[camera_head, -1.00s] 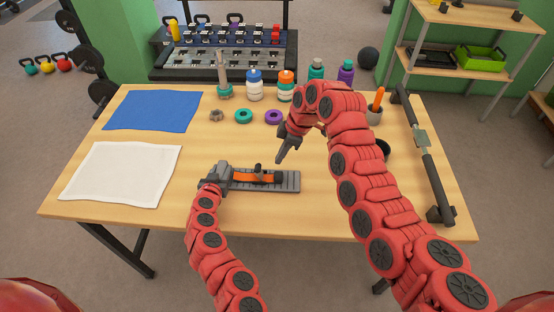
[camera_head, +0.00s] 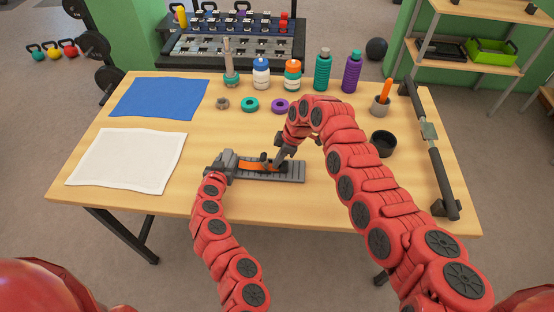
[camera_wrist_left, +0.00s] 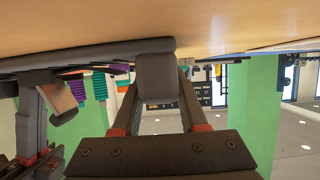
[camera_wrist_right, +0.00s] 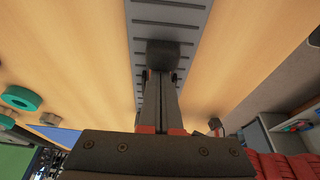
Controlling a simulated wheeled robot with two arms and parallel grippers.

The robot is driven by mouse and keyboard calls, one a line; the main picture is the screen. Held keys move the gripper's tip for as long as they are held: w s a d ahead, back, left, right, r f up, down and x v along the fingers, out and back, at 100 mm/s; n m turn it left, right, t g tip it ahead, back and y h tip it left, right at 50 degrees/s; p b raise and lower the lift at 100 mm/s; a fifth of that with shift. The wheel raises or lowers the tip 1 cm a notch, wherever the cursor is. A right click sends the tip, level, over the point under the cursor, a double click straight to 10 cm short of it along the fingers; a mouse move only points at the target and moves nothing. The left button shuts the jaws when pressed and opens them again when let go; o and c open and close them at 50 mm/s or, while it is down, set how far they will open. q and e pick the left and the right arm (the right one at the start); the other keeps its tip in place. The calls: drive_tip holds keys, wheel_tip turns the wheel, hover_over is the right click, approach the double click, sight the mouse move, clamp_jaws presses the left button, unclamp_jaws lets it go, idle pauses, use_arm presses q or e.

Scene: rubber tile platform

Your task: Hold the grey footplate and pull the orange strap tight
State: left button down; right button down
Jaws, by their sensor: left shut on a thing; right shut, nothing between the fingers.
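The grey ribbed footplate (camera_head: 292,172) lies on the table, and its bare ribbed part shows in the right wrist view (camera_wrist_right: 200,15). The orange strap (camera_head: 250,166) runs along its top, with a dark part at its right end. My left gripper (camera_head: 222,164) is shut on the footplate at its left end; its fingers also show in the left wrist view (camera_wrist_left: 156,80). My right gripper (camera_head: 279,160) is shut and empty, pointing down at the footplate beside the strap's right end. It also shows in the right wrist view (camera_wrist_right: 165,55). Whether it touches the strap cannot be told.
A white cloth (camera_head: 128,160) and a blue cloth (camera_head: 160,97) lie at left. Several bottles and rings stand behind the footplate. A black bowl (camera_head: 383,143) and a long dark bar (camera_head: 432,150) are at right. The table front is clear.

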drive_tip(key=d, duration=0.6)
drive_tip(key=shift+d, duration=0.15)
use_arm(q)
drive_tip(key=shift+a, duration=0.1)
use_arm(e)
drive_tip(key=shift+d, duration=0.2)
drive_tip(key=shift+d, duration=0.1)
drive_tip(key=v, duration=1)
drive_tip(key=shift+a, duration=0.25)
use_arm(q)
drive_tip(key=shift+c, duration=1.8)
unclamp_jaws()
